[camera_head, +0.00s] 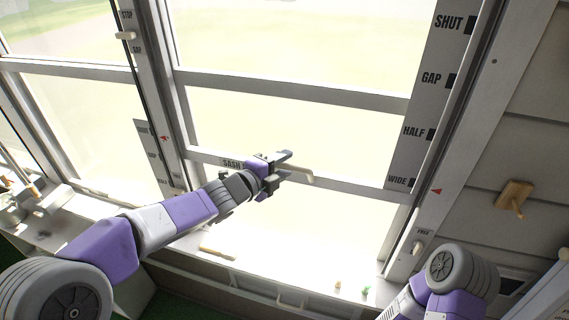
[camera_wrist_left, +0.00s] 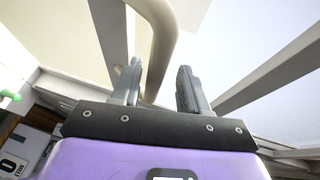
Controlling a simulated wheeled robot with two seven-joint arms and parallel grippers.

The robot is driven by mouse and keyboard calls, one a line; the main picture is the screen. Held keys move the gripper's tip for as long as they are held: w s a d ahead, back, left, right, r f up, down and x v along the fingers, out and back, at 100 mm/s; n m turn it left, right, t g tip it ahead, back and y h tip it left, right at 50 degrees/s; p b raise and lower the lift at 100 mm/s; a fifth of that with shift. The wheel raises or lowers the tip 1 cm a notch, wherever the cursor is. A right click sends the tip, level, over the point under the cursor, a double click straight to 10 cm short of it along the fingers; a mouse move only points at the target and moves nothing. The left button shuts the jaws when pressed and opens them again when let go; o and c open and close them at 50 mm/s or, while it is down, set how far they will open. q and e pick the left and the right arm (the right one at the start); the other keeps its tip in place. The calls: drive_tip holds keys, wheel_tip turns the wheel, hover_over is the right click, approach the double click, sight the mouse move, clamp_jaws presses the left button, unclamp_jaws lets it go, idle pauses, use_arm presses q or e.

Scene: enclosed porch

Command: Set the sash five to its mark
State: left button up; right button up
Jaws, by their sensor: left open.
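The sash (camera_head: 362,190) is a grey framed window pane in the middle of the head view. Its lower rail carries a label reading "SASH" (camera_head: 232,163); the rest of the label is hidden behind my gripper. A cream handle (camera_head: 304,175) is on this rail. My left gripper (camera_head: 290,165) is open at the handle. In the left wrist view, the handle (camera_wrist_left: 162,45) passes between the two spread fingers; contact cannot be told. The scale (camera_head: 421,108) reads SHUT, GAP, HALF, WIDE downward. A red arrow (camera_head: 436,191) sits near WIDE. My right gripper is out of view.
A cream knob (camera_head: 418,247) under a "FREE" label is on the right jamb. Another sash with its own scale (camera_head: 153,152) is at left. The sill holds small items (camera_head: 365,291) at right and clutter (camera_head: 18,205) at far left. A wooden peg (camera_head: 514,196) is on the right wall.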

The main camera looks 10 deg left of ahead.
use_arm(q)
drive_tip(key=v, duration=0.7)
drive_tip(key=shift+d+r, duration=0.1)
drive_tip(key=shift+d, duration=0.05)
wheel_tip(320, 180, down, 31)
drive_tip(key=s+n+g+y+b, duration=0.25)
drive_tip(key=n+g, duration=0.25)
drive_tip(key=n, duration=0.8)
drive_tip(key=s+f+n+g+y+b, duration=0.2)
drive_tip(key=s+f+n+g+b, duration=0.2)
drive_tip(key=s+f+n, duration=0.9)
drive_tip(key=s+f+g, duration=0.3)
drive_tip(key=s+f, duration=0.6)
drive_tip(key=f, duration=0.3)
drive_tip(key=shift+d+f+n+g+b, duration=0.35)
drive_tip(key=shift+f+n+g+b, duration=0.05)
